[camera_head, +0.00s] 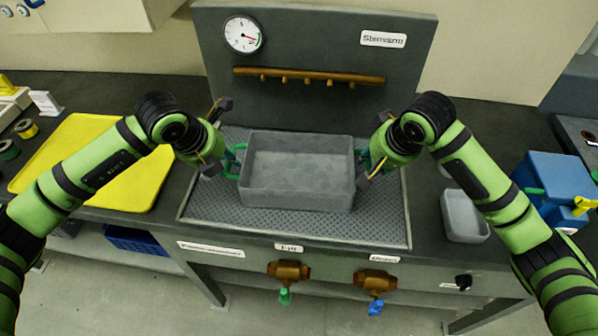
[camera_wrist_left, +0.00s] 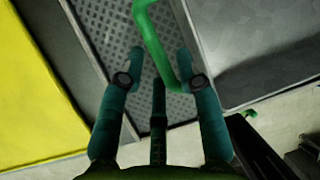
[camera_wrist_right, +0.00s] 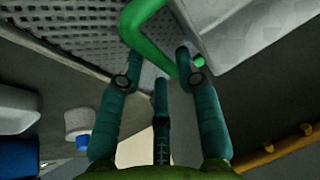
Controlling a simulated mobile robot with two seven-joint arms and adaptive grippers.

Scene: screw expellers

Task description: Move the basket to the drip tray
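The grey rectangular basket (camera_head: 297,202) sits upright over a perforated grey surface (camera_head: 375,232) set in the bench, which may be the drip tray. It looks empty and has a green handle at each end. My left gripper (camera_head: 217,139) is at the left handle (camera_head: 232,161). In the left wrist view its fingers (camera_wrist_left: 163,68) are spread, with the green bar (camera_wrist_left: 160,50) between them. My right gripper (camera_head: 373,150) is at the right handle (camera_head: 361,156). Its fingers (camera_wrist_right: 152,68) are also spread, with the bar (camera_wrist_right: 150,40) between them. Contact is unclear.
A backboard with a gauge (camera_head: 243,34) and a copper pipe (camera_head: 308,76) rises behind the basket. A yellow mat (camera_head: 85,150) lies left. A small grey tub (camera_head: 464,217) and a blue box (camera_head: 556,187) stand right. Valves (camera_head: 289,272) hang at the front.

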